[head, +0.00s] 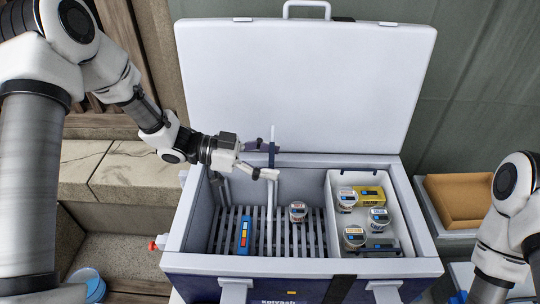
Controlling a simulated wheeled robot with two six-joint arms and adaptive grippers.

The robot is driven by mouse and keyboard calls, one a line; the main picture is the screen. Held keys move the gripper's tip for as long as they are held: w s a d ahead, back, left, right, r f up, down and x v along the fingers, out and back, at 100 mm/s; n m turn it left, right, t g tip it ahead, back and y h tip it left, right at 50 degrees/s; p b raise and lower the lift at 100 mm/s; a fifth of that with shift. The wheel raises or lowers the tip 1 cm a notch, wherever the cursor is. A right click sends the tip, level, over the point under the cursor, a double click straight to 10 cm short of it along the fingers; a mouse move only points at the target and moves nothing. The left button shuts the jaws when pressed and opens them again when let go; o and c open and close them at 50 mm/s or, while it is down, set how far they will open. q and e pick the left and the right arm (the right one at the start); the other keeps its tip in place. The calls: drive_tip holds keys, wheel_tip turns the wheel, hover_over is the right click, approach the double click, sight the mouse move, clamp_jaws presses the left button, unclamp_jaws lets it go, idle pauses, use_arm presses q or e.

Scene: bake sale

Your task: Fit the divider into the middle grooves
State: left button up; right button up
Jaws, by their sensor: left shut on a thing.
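The divider (269,215) is a thin pale panel, seen almost edge-on. It stands upright inside the open cool box (177,235), left of the middle of its interior, with its lower part down near the slatted floor. My left gripper (271,161) reaches in from the left over the box's back rim and is shut on the divider's upper part. The grooves are too small to make out, so I cannot tell whether the divider sits in them. My right arm shows at the right edge, but its gripper is out of the frame.
A blue pack (244,236) and a jar (297,212) are on the slatted floor either side of the divider. A pale tray (333,205) at the right holds several jars and a yellow box (371,198). The raised lid (300,85) stands behind. A brown tray (458,200) is outside, right.

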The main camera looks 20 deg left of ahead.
use_arm(q)
wheel_tip(320, 180, down, 4)
drive_tip(key=shift+w+f+b, duration=0.1)
drive_tip(key=shift+b, duration=0.95)
drive_tip(key=shift+p, duration=0.55)
idle(0.5)
